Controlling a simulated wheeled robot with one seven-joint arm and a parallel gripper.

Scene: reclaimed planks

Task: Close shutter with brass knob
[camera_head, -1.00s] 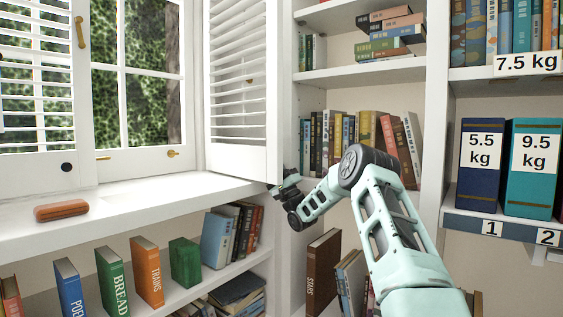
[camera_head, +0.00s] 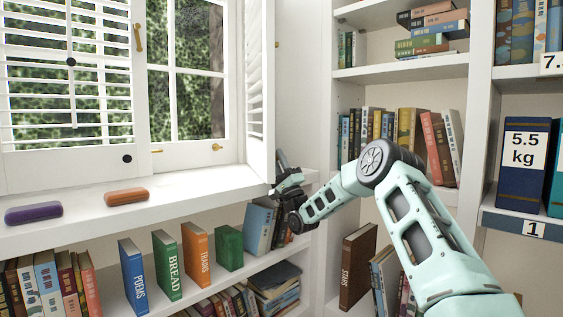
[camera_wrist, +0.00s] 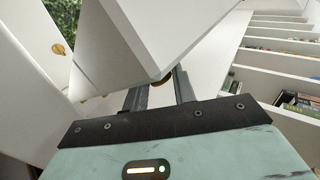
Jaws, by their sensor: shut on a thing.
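The right louvred shutter (camera_head: 260,95) stands swung out from the window, seen nearly edge-on in the head view. My gripper (camera_head: 283,176) is at its lower outer corner. In the wrist view the white shutter corner (camera_wrist: 165,45) fills the upper middle, close above my gripper (camera_wrist: 158,90). A brass knob (camera_wrist: 160,82) shows as a small bit between my fingers, mostly hidden by the corner; my gripper is shut on it. The left louvred shutter (camera_head: 75,140) lies across the left window half and has a black knob (camera_head: 127,158).
The window sill (camera_head: 180,186) carries a purple case (camera_head: 34,213) and an orange-brown case (camera_head: 127,196). Bookshelves (camera_head: 400,74) stand at the right, and a shelf of books (camera_head: 197,253) runs below the sill. The sill beside the shutter is clear.

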